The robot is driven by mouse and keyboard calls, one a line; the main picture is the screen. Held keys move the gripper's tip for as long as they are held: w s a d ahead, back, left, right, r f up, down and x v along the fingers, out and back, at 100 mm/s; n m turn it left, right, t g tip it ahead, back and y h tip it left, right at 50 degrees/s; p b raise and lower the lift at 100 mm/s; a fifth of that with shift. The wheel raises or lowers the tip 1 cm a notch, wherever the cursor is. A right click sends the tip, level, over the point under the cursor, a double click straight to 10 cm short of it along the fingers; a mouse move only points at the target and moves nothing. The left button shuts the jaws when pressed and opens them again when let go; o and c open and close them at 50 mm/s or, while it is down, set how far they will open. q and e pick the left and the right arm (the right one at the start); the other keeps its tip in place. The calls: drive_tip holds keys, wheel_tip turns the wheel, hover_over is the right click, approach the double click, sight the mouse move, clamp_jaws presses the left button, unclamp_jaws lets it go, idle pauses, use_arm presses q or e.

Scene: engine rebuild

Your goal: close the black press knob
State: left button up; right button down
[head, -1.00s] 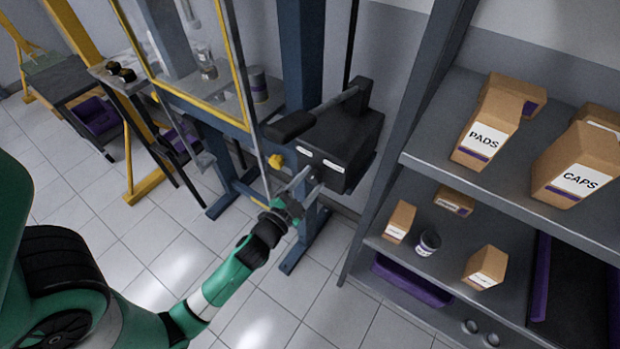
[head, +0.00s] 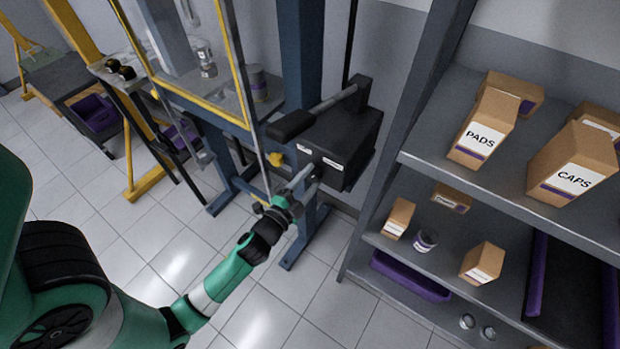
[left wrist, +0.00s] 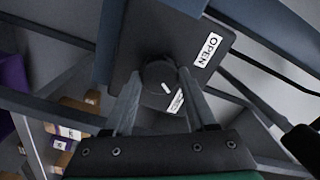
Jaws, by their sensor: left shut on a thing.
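The black press knob (left wrist: 158,71) is round, with a short white mark, on the face of a black box (head: 345,142). In the left wrist view the fingers of my left gripper (left wrist: 160,82) are on either side of the knob, shut on it. An OPEN label (left wrist: 208,51) is to the right of the knob. A second label (left wrist: 176,102), too small to read, is below right, and the white mark lies on that side of the knob. In the head view my left gripper (head: 304,180) reaches the box's lower front and hides most of the knob.
A black-gripped lever (head: 292,125) sticks out above the box. A yellow knob (head: 275,159) is on the blue press frame (head: 301,60) just left. A grey shelf (head: 420,152) with cardboard boxes stands at right. Tiled floor is open below.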

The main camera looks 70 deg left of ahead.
use_arm(q)
drive_tip(key=o, duration=1.4)
drive_tip(key=b+v, duration=0.5)
drive_tip(key=v, duration=0.6)
drive_tip(key=shift+s+d, duration=0.25)
